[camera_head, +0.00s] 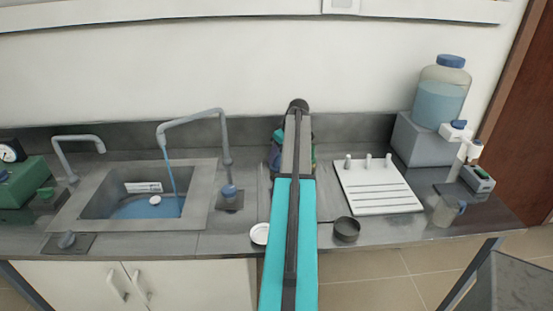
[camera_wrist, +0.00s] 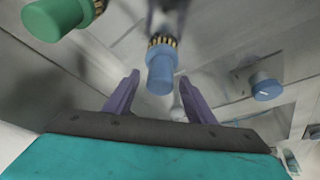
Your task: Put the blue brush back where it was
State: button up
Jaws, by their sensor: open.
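The blue brush (camera_wrist: 160,72) shows in the wrist view, with a blue end and tan bristles, just beyond and between my fingertips. My gripper (camera_wrist: 158,80) is open, its two purple fingers spread, with a visible gap on both sides of the brush's blue end. I cannot tell how far the brush is from the fingers in depth. A green brush (camera_wrist: 58,17) is at the upper left of the wrist view. In the head view my arm covers the gripper and most of the brush area; only small coloured parts show beside it.
In the head view, a sink (camera_head: 150,195) with running water is left of my arm. A white pegged rack (camera_head: 378,187), a dark round dish (camera_head: 346,229) and a small white dish (camera_head: 260,233) lie around the arm. A large bottle (camera_head: 441,90) stands at right.

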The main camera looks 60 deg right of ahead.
jog(key=b+v, duration=0.2)
jog(key=v, duration=0.8)
jog(key=shift+r, duration=0.2)
jog(key=shift+s+a+r, duration=0.1)
jog(key=shift+r, duration=0.05)
dwell(0.5)
